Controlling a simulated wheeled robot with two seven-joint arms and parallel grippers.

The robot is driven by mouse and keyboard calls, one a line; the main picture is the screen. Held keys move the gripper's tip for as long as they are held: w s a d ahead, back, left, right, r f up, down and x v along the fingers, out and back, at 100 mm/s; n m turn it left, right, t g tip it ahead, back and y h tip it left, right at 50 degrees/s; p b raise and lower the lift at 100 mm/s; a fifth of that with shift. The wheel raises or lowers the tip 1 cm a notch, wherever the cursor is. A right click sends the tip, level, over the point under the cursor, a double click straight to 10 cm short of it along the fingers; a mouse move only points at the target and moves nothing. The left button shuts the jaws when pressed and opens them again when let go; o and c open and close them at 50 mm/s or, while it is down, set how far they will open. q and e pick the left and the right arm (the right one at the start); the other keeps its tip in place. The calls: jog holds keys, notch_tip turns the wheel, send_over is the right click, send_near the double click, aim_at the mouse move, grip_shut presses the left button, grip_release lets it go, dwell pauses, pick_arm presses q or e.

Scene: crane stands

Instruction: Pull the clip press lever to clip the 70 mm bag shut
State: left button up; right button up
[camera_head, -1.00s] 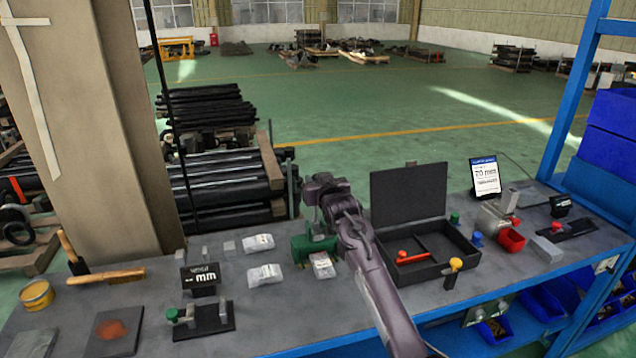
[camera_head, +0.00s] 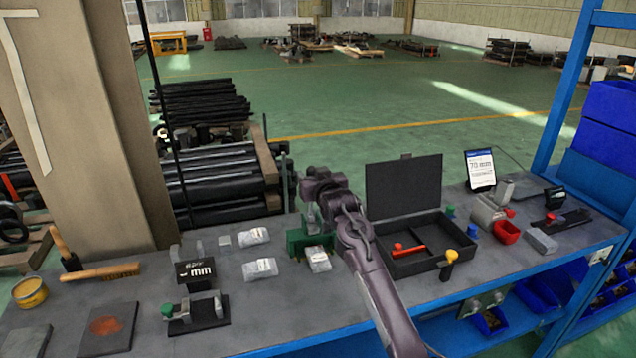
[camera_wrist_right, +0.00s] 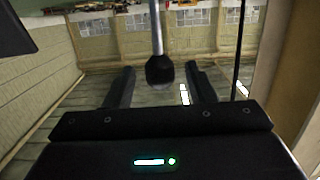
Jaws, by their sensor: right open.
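The green clip press (camera_head: 297,241) stands at the back of the bench, partly hidden behind my right arm. A clear labelled bag (camera_head: 318,260) sits at its front; its label is too small to read. My right gripper (camera_wrist_right: 160,88) is open in the right wrist view, with one finger on each side of the lever's dark knob (camera_wrist_right: 160,70). The knob sits on a thin rod, and gaps show between it and both fingers. In the head view, my right wrist is above and behind the press, and the fingers cannot be made out clearly. My left gripper is not in view.
Two more bags (camera_head: 254,236) (camera_head: 261,269) lie left of the press. A black open-lidded box (camera_head: 403,268) with a red tool stands to the right. A tablet (camera_head: 480,170) reads 70 mm. A black stand (camera_head: 197,271) marked mm is at left.

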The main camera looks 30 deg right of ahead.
jog(key=b+v, duration=0.1)
jog(key=v, duration=0.4)
jog(key=shift+s+b, duration=0.3)
jog(key=shift+s, duration=0.1)
